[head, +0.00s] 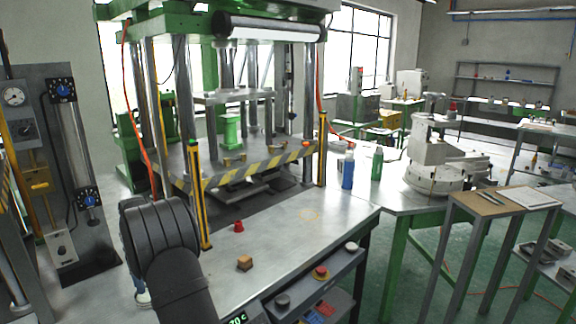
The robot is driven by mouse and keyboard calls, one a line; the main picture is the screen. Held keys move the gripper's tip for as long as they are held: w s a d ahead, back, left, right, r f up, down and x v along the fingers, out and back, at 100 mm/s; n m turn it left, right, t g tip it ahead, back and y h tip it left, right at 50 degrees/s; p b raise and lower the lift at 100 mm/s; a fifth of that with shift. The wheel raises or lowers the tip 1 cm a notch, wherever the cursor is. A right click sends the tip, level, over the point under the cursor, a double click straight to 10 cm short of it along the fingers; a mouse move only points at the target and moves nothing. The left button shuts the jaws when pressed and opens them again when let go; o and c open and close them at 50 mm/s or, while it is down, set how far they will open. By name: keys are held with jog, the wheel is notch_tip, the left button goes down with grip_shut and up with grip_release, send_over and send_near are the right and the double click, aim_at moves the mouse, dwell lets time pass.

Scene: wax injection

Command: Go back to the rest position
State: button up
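My arm shows in the head view as thick dark grey links at the lower left, beside the front edge of the metal worktable (330,235). My gripper is not visible in this view, so I cannot see its fingers or whether it holds anything. A small red part (239,226) stands on the worktable, to the right of my arm. A small brown block (244,263) lies on the worktable nearer the camera. Both sit apart from my arm in the picture.
A green press (262,172) with steel columns and a striped edge stands behind the worktable. Yellow posts (200,195) flank its opening. Blue (348,169) and green bottles (377,163) stand at the right. Buttons (320,273) line the front panel. The table's right part is clear.

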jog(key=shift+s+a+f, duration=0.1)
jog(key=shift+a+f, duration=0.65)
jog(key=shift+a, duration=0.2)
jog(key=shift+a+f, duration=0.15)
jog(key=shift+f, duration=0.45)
